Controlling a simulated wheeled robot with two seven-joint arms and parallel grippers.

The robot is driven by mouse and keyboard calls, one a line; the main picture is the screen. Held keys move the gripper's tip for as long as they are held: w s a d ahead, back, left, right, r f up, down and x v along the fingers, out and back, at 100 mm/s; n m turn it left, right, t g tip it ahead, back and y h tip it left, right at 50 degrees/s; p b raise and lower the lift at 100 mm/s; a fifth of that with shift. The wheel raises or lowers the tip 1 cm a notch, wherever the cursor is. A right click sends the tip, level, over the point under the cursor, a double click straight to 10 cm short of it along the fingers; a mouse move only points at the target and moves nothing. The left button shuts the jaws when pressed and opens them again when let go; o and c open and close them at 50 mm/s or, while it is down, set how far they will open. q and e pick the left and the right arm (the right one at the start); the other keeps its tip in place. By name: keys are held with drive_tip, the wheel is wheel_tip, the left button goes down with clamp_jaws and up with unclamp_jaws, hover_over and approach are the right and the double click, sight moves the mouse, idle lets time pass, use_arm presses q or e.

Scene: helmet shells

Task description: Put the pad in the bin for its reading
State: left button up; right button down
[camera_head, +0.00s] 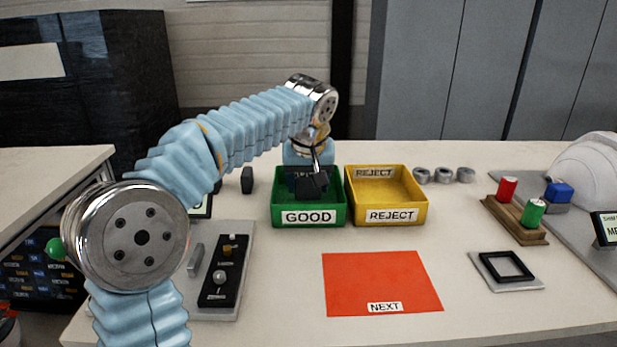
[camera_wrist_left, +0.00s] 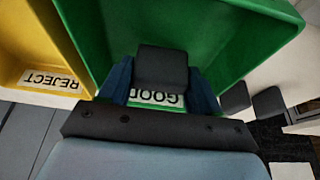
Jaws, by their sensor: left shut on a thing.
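My left gripper (camera_head: 308,172) reaches from above to the green bin (camera_head: 337,210) labelled GOOD. It is shut on a dark grey pad (camera_head: 313,187). In the left wrist view the pad (camera_wrist_left: 162,68) sits between the two dark blue fingers, over the inside of the green bin (camera_wrist_left: 95,35). I cannot tell whether the pad touches the bin floor. The yellow bin (camera_head: 420,206) labelled REJECT stands directly to the right, empty. A small display (camera_head: 203,208) is mostly hidden behind my left arm, so its reading cannot be read. My right gripper is out of view.
Another dark pad (camera_head: 247,180) stands left of the green bin. A black control fixture (camera_head: 226,272) is at the left. An orange NEXT mat (camera_head: 382,282) lies bare in front. Grey rings (camera_head: 443,175), a wooden block with cylinders (camera_head: 515,221) and a black frame (camera_head: 507,266) are right.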

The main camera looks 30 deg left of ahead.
use_arm(q)
drive_tip(key=shift+f+b, duration=0.35)
drive_tip(key=shift+f, duration=0.15)
idle(0.4)
drive_tip(key=o, duration=1.1)
drive_tip(key=p+v, duration=0.2)
drive_tip(key=v, duration=1.1)
drive_tip(key=shift+s+r, duration=0.2)
drive_tip(key=shift+r, duration=0.15)
